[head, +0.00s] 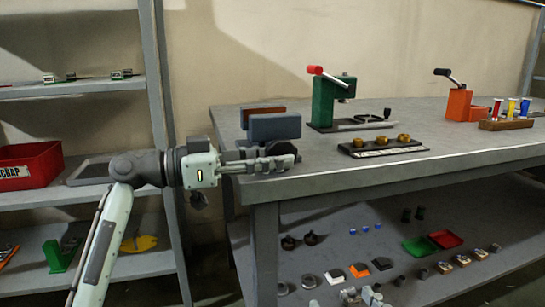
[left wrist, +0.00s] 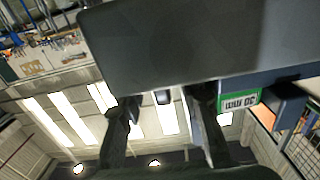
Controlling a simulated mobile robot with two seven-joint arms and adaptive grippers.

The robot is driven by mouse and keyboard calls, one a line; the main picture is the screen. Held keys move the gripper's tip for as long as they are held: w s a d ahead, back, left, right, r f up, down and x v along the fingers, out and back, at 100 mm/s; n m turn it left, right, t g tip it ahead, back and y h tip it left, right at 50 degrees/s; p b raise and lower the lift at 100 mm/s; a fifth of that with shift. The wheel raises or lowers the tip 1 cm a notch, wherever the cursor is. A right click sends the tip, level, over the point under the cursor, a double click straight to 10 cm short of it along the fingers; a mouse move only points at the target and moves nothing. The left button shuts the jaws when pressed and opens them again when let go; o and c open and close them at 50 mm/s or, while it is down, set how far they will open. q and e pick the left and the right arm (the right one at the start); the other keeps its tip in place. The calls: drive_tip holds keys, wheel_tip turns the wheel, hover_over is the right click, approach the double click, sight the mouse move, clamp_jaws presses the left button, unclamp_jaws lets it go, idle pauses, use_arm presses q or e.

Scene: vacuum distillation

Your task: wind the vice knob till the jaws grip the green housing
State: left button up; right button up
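The vice stands on the near left corner of the workbench, with a blue-grey jaw (head: 275,127) in front and a reddish-brown block (head: 263,111) behind it. My left gripper (head: 284,152) is at the bench edge, just below and in front of the blue-grey jaw. In the left wrist view its two fingers (left wrist: 165,110) stand apart. A large grey slab (left wrist: 180,45) fills the top. No green housing can be made out between the jaws.
A green press (head: 325,102) with a red handle and a black tray (head: 381,152) of brass pieces stand to the right. An orange press (head: 459,105) is farther right. A green-edged label (left wrist: 240,101) shows in the left wrist view. A red scrap bin (head: 30,165) is on the left shelf.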

use_arm(q)
clamp_jaws()
drive_tip(key=shift+y+p, duration=0.7)
drive_tip(key=shift+p, duration=0.3)
use_arm(e)
drive_tip(key=s+d+f+g+h, duration=0.2)
drive_tip(key=d+f+g, duration=0.3)
drive_tip(key=f, duration=0.4)
drive_tip(key=shift+s+d+f+m+h, duration=0.15)
drive_tip(key=shift+d+m+h, duration=0.15)
drive_tip(key=shift+d+h, duration=0.25)
use_arm(q)
unclamp_jaws()
drive_tip(key=shift+r, duration=0.1)
use_arm(e)
drive_tip(key=shift+a, duration=0.1)
use_arm(q)
drive_tip(key=shift+a, duration=0.1)
drive_tip(key=v, duration=1.2)
